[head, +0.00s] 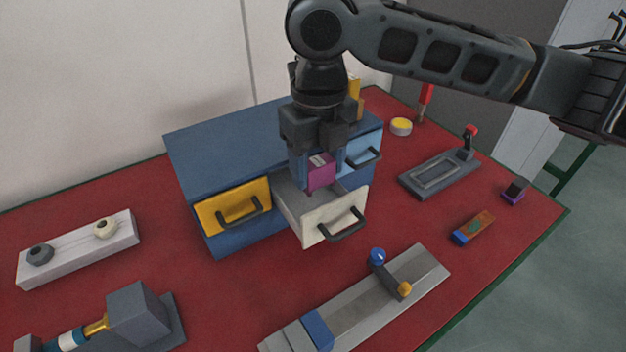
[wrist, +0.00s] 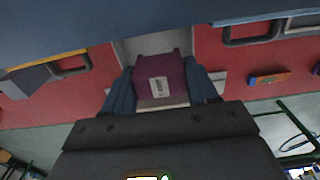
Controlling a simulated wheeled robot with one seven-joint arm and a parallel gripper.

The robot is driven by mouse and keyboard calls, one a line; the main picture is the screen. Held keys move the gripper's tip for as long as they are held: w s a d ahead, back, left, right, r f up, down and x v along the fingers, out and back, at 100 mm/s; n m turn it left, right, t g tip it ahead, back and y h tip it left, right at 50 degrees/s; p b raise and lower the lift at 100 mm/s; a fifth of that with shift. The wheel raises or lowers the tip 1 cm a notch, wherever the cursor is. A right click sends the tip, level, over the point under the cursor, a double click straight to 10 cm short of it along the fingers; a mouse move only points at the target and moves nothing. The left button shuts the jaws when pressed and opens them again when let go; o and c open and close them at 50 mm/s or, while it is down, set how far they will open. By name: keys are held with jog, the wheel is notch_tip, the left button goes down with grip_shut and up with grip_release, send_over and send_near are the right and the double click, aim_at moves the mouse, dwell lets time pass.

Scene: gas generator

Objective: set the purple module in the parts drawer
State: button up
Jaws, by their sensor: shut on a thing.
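The purple module (head: 320,173), a block with a white label, is between the blue fingers of my gripper (head: 317,180). In the wrist view the module (wrist: 160,80) sits squarely between both fingers (wrist: 160,92). My gripper is shut on it and points down over the open white-fronted drawer (head: 335,221) of the blue cabinet. The module is within the drawer's outline, at or just above its opening. Whether it touches the drawer floor is hidden.
The blue cabinet (head: 232,135) also has a shut yellow drawer (head: 217,209) on the left and a light blue drawer (head: 360,152) on the right. A grey rail fixture (head: 350,305) lies in front. A small dark and purple block (head: 515,190) stands at the right.

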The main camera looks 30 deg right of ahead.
aim_at(313, 186)
jog(key=shift+w+a+f, duration=0.2)
jog(key=shift+a+f, duration=0.15)
jog(key=shift+f, duration=1.9)
jog(key=shift+f, duration=0.15)
jog(key=o, duration=1.4)
notch_tip(313, 186, up, 12)
jog(key=shift+r, duration=0.2)
